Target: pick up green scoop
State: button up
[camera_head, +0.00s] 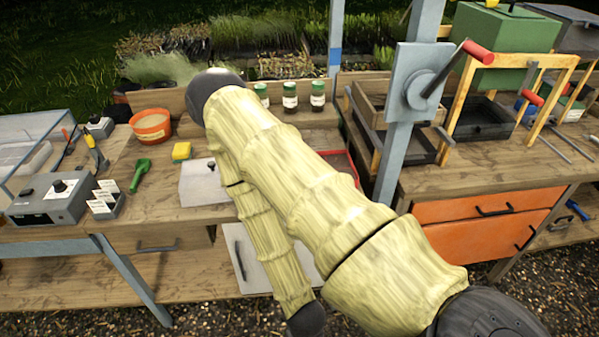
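The green scoop (141,172) lies on the wooden bench top at the left, between the grey card holder and the white box. Its wider end points toward the back and its thin end toward the front. My arm, in a pale yellow sleeve, crosses the middle of the view to the right of the scoop. My gripper is not visible in this view, so its state and its distance from the scoop do not show. Nothing covers the scoop.
A blue-grey post (395,150) with a red-handled crank stands right. Bare bench lies around the scoop.

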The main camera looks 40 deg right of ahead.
aim_at(142, 166)
jog(key=u, duration=0.65)
jog(key=i, duration=1.1)
jog(key=z, duration=2.3)
jog(key=k, duration=1.15)
jog(key=u, duration=1.4)
jog(key=i, duration=0.6)
jog(key=z, duration=0.05)
